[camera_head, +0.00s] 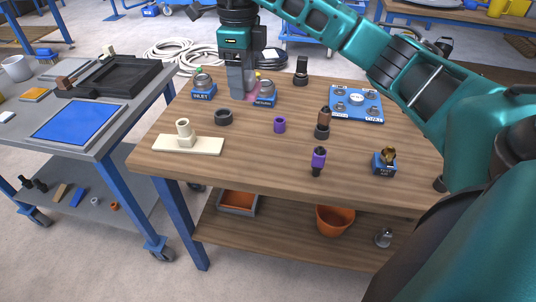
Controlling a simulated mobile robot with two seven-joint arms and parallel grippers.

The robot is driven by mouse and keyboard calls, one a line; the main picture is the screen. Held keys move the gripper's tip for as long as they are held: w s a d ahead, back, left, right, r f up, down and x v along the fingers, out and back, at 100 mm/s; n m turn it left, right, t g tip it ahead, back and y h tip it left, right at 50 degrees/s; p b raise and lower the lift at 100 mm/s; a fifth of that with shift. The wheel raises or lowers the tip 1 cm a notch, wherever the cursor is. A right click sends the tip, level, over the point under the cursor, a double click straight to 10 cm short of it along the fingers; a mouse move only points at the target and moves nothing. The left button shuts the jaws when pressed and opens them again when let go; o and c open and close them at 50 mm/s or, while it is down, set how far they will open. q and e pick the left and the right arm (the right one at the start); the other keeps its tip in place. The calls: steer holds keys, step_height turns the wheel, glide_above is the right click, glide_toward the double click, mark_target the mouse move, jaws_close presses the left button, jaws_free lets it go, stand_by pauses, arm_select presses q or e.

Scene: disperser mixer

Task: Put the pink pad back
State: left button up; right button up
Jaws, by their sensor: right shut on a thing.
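My right gripper (241,90) comes down over the back left of the wooden table, its fingers pointing down. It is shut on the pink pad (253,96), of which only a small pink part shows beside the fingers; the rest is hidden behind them. The pad is just left of and partly behind a blue block with a metal fitting (266,99); I cannot tell if they touch. Another labelled blue block (204,93) stands to the left of the gripper. My left gripper is not in view.
The wooden table (250,150) holds a cream base with a peg (187,144), a dark ring (223,117), purple parts (279,125) and a blue plate with metal fittings (356,103). A grey cart (135,130) stands at left. The table's middle has free room.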

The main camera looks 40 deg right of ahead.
mark_target(249, 161)
steer(key=shift+s+r, duration=0.1)
steer(key=shift+s, duration=0.05)
step_height(249, 161, down, 20)
steer(key=shift+r+b, duration=0.1)
steer(key=shift+b, duration=1.15)
steer(key=o, duration=1)
